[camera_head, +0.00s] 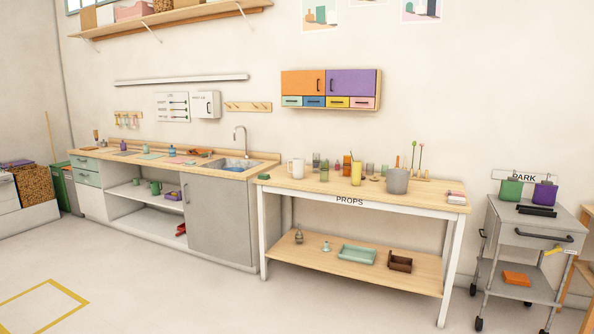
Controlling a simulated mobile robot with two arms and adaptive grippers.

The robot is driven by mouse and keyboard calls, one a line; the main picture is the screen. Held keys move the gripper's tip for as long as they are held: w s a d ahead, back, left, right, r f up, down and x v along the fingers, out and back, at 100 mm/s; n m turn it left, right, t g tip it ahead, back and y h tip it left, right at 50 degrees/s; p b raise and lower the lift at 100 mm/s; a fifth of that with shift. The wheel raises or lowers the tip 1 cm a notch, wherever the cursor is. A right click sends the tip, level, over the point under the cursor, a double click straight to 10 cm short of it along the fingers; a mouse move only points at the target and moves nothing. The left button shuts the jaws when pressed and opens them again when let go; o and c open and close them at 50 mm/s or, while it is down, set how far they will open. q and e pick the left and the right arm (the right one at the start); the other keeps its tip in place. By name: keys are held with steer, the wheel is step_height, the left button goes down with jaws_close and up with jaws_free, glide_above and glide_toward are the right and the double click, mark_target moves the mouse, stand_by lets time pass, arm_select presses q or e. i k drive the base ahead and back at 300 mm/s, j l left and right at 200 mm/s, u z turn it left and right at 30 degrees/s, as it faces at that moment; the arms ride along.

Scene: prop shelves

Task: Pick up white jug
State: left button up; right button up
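A white jug (296,168) stands upright on the left part of the wooden PROPS table (414,198). It is next to several small coloured glasses and cups. Neither of my grippers shows in the head view, so I cannot tell how they stand relative to the jug.
A grey pot (397,181) and a yellow cup (356,173) stand right of the jug. The lower shelf holds a green tray (357,254) and a brown box (400,262). A sink counter (222,212) is at left, a grey cart (515,234) at right. The front floor is clear.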

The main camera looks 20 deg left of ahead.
mark_target(298, 163)
steer(key=i+j+u, duration=0.35)
steer(key=i, duration=0.2)
steer(key=i+j+u, duration=0.4)
steer(key=i, duration=0.2)
steer(key=i+u, duration=0.35)
steer(key=i, duration=0.25)
